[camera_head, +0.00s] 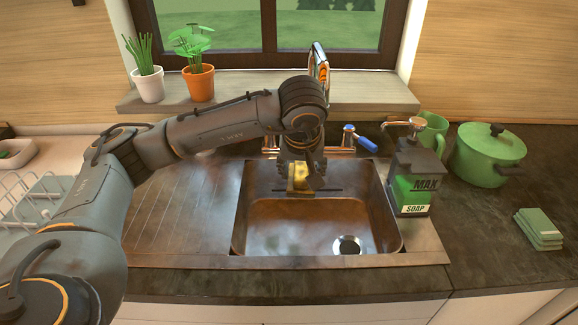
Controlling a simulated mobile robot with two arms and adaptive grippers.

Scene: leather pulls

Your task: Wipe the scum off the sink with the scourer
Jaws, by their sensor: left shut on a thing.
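The metal sink (395,226) is set in the dark counter under the window, with brownish scum on its walls and floor. A drain (347,245) shows at the bottom right of the basin. My left gripper (300,186) reaches in from the left and points down at the back of the basin. It is shut on a small yellow scourer (299,174), partly hidden by the fingers. I cannot tell whether the scourer touches the back wall. My right gripper is not in view.
A soap bottle (412,180) stands close to the sink's right edge, with a green mug (433,130) and green pot (487,156) behind. Folded green cloths (538,229) lie far right. The tap's blue handle (360,138) is behind the basin. A dish rack (35,200) is at left.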

